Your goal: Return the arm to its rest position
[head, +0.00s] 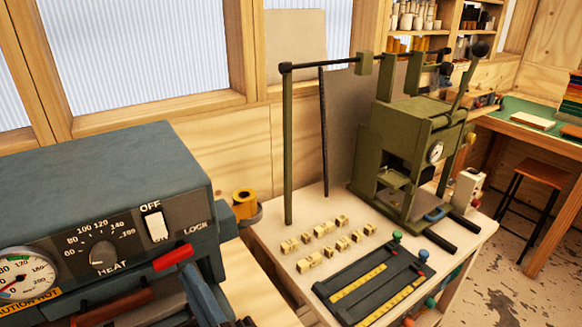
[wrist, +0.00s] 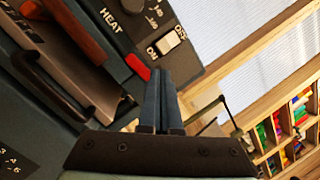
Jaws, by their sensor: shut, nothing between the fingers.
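My gripper (wrist: 160,75) shows at the centre of the wrist view, its two blue fingers side by side with no visible gap and nothing between them. In the head view my gripper (head: 190,278) is at the bottom, partly cut off, just right of the red-ended lever (head: 173,257) on the blue-grey heat machine (head: 110,170). In the wrist view the red end (wrist: 137,66) appears close to the fingertips; I cannot tell whether they touch. The panel's on/off switch (head: 156,225) and heat knob (head: 103,254) are above the gripper.
A pale bench (head: 270,237) to the right holds small type blocks (head: 325,228), a dark tray with yellow strips (head: 375,283) and a green press (head: 400,150). Open floor (head: 505,270) lies at far right.

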